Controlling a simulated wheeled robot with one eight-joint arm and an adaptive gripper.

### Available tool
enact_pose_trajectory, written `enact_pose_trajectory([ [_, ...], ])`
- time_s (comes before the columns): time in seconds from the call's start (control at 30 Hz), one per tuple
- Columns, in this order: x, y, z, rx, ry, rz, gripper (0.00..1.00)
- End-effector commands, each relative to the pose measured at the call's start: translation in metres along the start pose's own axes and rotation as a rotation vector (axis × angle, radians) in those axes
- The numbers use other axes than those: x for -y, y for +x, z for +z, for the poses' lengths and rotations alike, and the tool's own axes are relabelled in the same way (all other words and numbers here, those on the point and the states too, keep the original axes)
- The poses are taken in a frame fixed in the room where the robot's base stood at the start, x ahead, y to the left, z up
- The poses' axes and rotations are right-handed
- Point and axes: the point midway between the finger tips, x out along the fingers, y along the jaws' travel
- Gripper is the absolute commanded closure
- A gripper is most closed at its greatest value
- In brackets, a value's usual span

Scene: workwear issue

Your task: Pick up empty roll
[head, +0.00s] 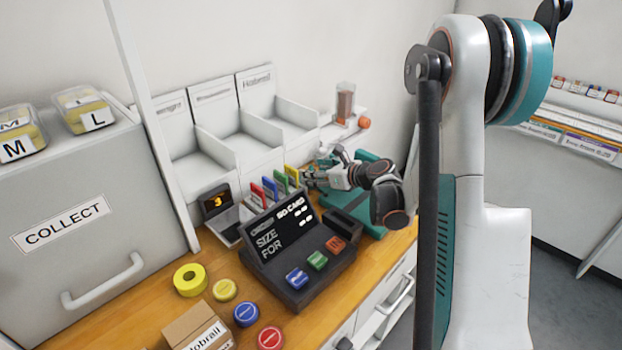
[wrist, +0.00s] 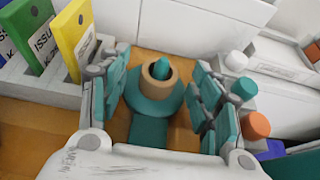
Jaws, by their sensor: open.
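The empty roll (wrist: 152,86) is a short tan cardboard tube around the teal post of a teal holder (wrist: 150,138) in the wrist view. The post tip (wrist: 160,69) shows inside the tube. My gripper (wrist: 157,64) is open, with one teal-padded finger on each side of the roll; I cannot tell whether either touches it. In the head view my gripper (head: 318,178) is at the back of the counter, by the teal holder (head: 352,210). I cannot make out the roll there.
Upright coloured cards (wrist: 72,35) stand in a rack left of my gripper. White bins (head: 240,135) stand behind. A black keypad console (head: 298,255) is in front. A yellow tape roll (head: 190,279) and round buttons (head: 246,314) lie on the wooden counter.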

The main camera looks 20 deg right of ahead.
Motion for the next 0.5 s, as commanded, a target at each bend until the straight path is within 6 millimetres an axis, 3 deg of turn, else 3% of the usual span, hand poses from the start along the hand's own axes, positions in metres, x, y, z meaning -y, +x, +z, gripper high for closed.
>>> enact_pose_trajectory([
  [0.23, 0.0001, 0.0028, 0.0006, 0.0, 0.0, -0.001, 0.42],
  [0.43, 0.0, 0.0027, 0.0006, 0.0, 0.0, 0.0, 0.75],
  [0.5, 0.0, 0.0026, 0.0006, 0.0, 0.0, 0.0, 0.75],
])
